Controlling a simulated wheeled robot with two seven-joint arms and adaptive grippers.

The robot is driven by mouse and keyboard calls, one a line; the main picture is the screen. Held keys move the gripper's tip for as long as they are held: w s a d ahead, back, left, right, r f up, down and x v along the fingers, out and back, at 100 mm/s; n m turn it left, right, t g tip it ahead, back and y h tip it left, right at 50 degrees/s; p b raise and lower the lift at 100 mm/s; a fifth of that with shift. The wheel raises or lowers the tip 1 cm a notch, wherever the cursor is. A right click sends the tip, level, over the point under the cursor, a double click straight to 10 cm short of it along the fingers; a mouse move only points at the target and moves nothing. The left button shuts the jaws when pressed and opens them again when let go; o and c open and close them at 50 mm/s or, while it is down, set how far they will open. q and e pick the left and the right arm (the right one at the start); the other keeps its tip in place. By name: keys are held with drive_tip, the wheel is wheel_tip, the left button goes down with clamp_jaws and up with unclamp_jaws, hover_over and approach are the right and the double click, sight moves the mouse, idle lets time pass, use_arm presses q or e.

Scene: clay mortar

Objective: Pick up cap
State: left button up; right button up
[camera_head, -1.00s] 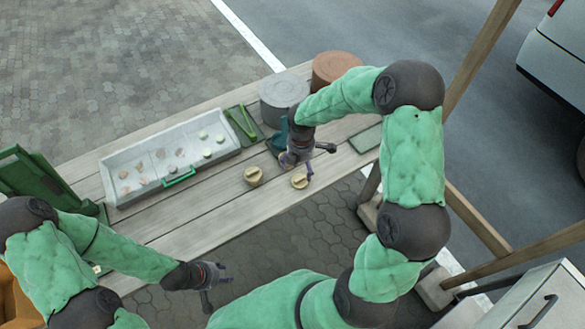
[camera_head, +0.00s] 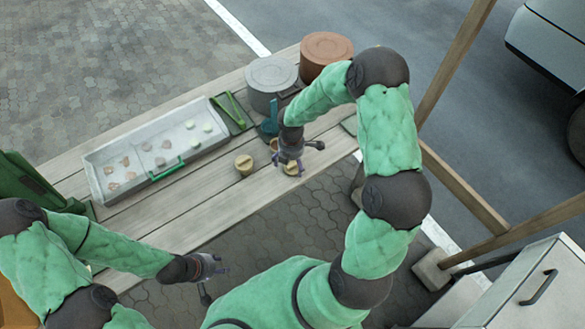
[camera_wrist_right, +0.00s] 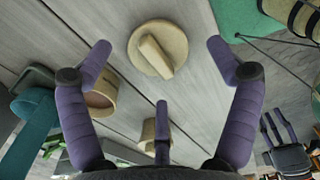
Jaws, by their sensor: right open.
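The cap is a round, cream disc with a raised bar handle (camera_wrist_right: 155,52), lying on the plank table in the right wrist view. In the head view the cap (camera_head: 291,170) is mostly hidden under my right gripper (camera_head: 289,165). My right gripper is open, its purple fingers apart on either side of the cap, apparently not touching it. My left gripper (camera_head: 213,275) hangs in front of the table's near edge, empty, with its fingers apart.
A cream lidded pot (camera_head: 244,164) stands left of the cap. An open round pot (camera_wrist_right: 100,98) and a teal object (camera_head: 268,128) are close by. A grey tray (camera_head: 93,178) with small pieces lies left. Grey (camera_head: 271,80) and reddish (camera_head: 325,52) drums stand behind.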

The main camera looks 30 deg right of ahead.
drive_tip(key=shift+f, duration=0.85)
drive_tip(key=shift+r, duration=0.1)
drive_tip(key=c, duration=0.8)
